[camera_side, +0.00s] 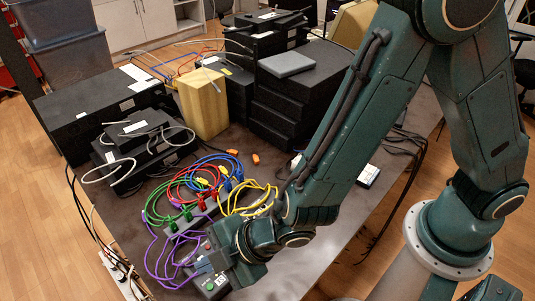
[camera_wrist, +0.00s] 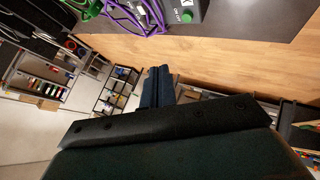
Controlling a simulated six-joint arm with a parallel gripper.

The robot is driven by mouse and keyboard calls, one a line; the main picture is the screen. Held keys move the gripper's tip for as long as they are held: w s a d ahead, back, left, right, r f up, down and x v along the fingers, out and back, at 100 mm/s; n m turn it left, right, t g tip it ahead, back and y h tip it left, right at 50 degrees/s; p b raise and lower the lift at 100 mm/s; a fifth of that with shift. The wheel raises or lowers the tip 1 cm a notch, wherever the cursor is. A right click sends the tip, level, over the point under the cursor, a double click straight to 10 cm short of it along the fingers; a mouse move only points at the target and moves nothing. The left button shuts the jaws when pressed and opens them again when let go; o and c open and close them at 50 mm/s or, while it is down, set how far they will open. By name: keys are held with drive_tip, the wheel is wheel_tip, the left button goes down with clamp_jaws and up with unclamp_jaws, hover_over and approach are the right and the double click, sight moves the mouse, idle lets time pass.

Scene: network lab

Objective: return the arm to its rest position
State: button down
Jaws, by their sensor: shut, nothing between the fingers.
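My gripper shows in the wrist view (camera_wrist: 157,72) with its two dark blue fingers together and nothing between them. They point out past the table edge, with floor and shelving behind them. In the side view my teal arm reaches down from the upper right across the table. Its wrist is low, close to the front part of the table (camera_side: 297,258), beside a small grey box with a green button (camera_side: 210,284). That button box also shows at the top of the wrist view (camera_wrist: 188,14). The fingertips are hard to make out in the side view.
Purple cables (camera_side: 160,255) and a cluster of coloured cables (camera_side: 205,180) lie left of my wrist. Black boxes (camera_side: 290,105) and a tan block (camera_side: 203,102) stand farther back. The wrist view shows shelving (camera_wrist: 117,90) beyond the table edge. Some bare tabletop shows right of the wrist.

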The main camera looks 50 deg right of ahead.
drive_tip(key=w+d+r+m+h, duration=0.35)
drive_tip(key=d+r+m, duration=0.55)
drive_tip(key=d+r, duration=0.9)
drive_tip(key=s+d+r+m+h, duration=0.1)
drive_tip(key=s+d+r+m, duration=0.2)
drive_tip(key=s+d, duration=0.5)
drive_tip(key=s+d+r+m+g+h, duration=0.1)
drive_tip(key=s+d+r+m, duration=0.2)
drive_tip(key=s+d+m, duration=0.2)
drive_tip(key=s+d, duration=0.3)
drive_tip(key=d, duration=0.1)
drive_tip(key=shift+s, duration=0.25)
drive_tip(key=shift+d+h, duration=0.1)
drive_tip(key=shift+h, duration=0.15)
